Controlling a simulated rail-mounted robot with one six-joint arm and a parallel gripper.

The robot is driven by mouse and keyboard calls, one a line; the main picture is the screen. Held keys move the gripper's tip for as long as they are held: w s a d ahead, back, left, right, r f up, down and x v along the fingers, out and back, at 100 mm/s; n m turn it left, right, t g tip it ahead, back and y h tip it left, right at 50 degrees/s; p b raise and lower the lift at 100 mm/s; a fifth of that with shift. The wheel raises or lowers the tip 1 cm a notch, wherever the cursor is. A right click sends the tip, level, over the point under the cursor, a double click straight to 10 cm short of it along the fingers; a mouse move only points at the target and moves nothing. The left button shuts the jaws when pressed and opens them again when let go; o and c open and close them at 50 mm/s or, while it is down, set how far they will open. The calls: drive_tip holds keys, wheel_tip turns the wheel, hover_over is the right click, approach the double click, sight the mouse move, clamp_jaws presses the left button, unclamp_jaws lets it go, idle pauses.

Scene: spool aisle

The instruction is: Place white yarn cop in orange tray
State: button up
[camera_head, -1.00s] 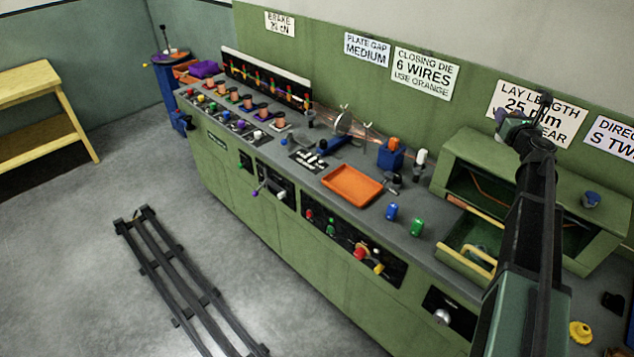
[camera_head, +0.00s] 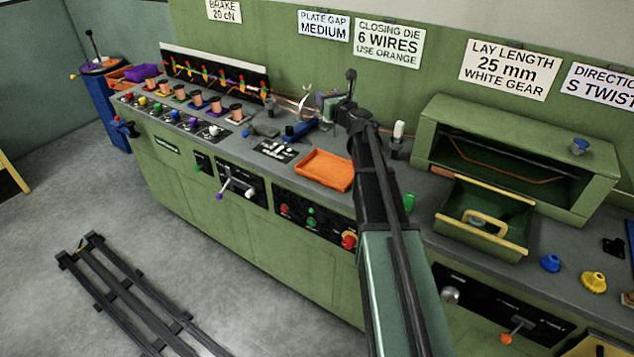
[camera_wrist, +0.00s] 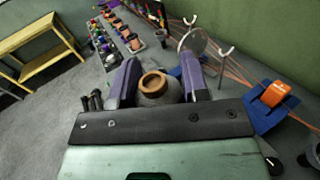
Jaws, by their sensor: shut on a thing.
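The orange tray (camera_head: 323,170) lies empty on the bench, left of my arm in the head view. My gripper (camera_head: 328,102) is up beyond the tray's far edge, near the blue holder area; my arm hides part of the bench there. In the wrist view my gripper (camera_wrist: 157,72) has its purple fingers on both sides of a round, greyish yarn cop (camera_wrist: 154,92) with a brown ring at its end. The cop looks grey in shadow, so its white colour is not certain. The tray does not show in the wrist view.
A white-topped upright piece (camera_head: 398,130) stands just right of my arm. A blue holder with an orange piece (camera_wrist: 273,94) is right of my gripper. A green cabinet with an open drawer (camera_head: 485,215) stands at right. Several copper spools (camera_head: 215,104) line the left.

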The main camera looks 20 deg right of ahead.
wheel_tip(320, 180, down, 20)
drive_tip(key=b, duration=2)
drive_tip(key=shift+f, duration=0.2)
drive_tip(key=shift+r, duration=0.3)
drive_tip(key=shift+f, duration=0.2)
drive_tip(key=o, duration=0.9)
drive_tip(key=shift+o, duration=0.2)
drive_tip(key=shift+r, duration=0.15)
